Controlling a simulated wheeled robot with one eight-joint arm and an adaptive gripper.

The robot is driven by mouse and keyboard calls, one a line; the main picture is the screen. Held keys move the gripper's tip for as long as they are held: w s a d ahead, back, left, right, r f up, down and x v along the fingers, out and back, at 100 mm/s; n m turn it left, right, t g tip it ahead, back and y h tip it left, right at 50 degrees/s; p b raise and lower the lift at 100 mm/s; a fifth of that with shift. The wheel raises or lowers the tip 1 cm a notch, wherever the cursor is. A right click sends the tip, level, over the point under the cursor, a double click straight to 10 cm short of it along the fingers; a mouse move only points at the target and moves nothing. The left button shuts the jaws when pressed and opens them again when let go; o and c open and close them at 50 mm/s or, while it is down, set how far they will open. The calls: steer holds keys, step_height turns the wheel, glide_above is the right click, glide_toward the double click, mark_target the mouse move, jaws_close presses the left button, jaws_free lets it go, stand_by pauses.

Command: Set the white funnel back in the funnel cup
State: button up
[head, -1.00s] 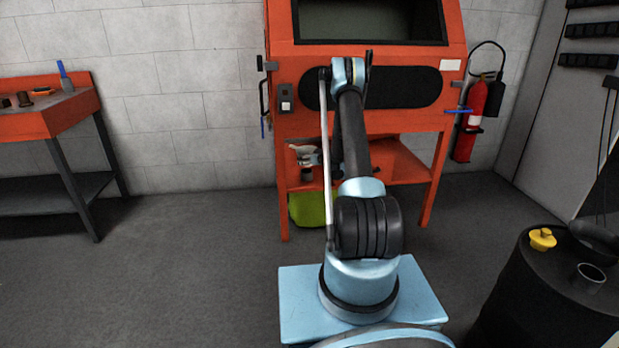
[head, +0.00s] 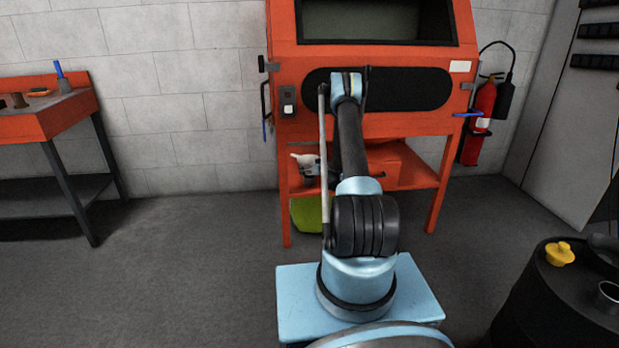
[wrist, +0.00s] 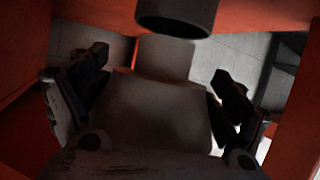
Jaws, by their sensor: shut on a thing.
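The white funnel (wrist: 150,110) fills the middle of the wrist view, its narrow spout (wrist: 165,58) pointing up the picture. My gripper (wrist: 165,85) is shut on it, one dark finger on each side. A dark round cylinder (wrist: 178,14), probably the funnel cup, is at the top edge, its rim close to the spout's end. I cannot tell whether they touch. In the head view the funnel (head: 303,158) is a small pale shape at the left of the orange cabinet's shelf space. My gripper there is small and partly hidden by my arm; the cup is not clear.
The orange cabinet (head: 285,70) stands ahead, with legs and a lower shelf (head: 405,178) around my gripper. A green-yellow bin (head: 308,214) is underneath. A workbench (head: 40,122) is left, a black drum (head: 550,305) right. A red extinguisher (head: 478,125) hangs on the wall.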

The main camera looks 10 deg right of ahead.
steer(key=shift+f, duration=2.05)
steer(key=shift+f, duration=0.25)
steer(key=o, duration=0.9)
